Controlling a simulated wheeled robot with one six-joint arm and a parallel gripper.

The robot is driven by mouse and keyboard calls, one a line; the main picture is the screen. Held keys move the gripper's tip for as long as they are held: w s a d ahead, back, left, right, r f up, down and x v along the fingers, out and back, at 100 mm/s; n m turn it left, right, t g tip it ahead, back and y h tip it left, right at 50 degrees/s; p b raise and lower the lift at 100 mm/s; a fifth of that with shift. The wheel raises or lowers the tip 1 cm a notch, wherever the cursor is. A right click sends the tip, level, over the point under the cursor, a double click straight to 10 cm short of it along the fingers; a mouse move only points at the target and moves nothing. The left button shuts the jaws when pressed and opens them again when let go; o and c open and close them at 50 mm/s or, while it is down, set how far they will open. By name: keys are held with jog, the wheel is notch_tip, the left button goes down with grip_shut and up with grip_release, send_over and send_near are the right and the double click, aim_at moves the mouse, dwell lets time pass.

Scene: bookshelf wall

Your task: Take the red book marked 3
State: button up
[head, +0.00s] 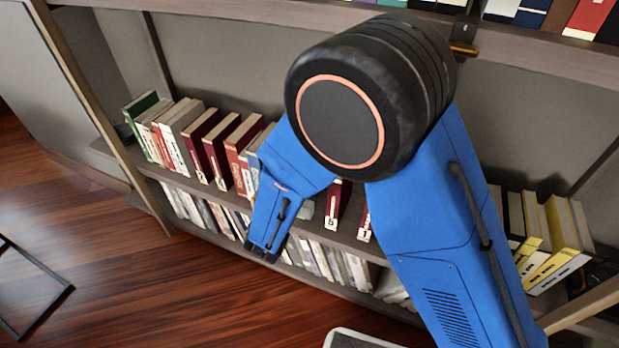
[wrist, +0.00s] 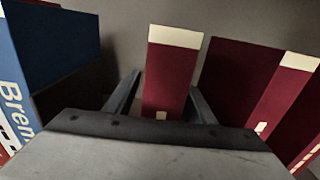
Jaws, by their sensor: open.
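In the wrist view a dark red book (wrist: 170,75) with a cream top band stands upright between the fingers of my gripper (wrist: 165,84). The fingers are open, one on each side of it. Its lower part is hidden behind the gripper body, and only a sliver of a pale label shows, so its number cannot be read. I cannot tell whether the fingers touch it. In the head view my blue arm hides this part of the shelf and most of the gripper. No 3 is readable on any red book.
More dark red books (wrist: 240,80) stand close on the right in the wrist view; a blue book (wrist: 50,45) stands on the left. In the head view, red books (head: 335,200) show beside my arm, other books (head: 180,130) stand left, and yellow books (head: 565,225) stand right.

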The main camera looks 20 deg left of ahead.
jog(key=shift+w, duration=0.15)
jog(key=shift+c, duration=0.6)
grip_shut()
jog(key=shift+r, duration=0.1)
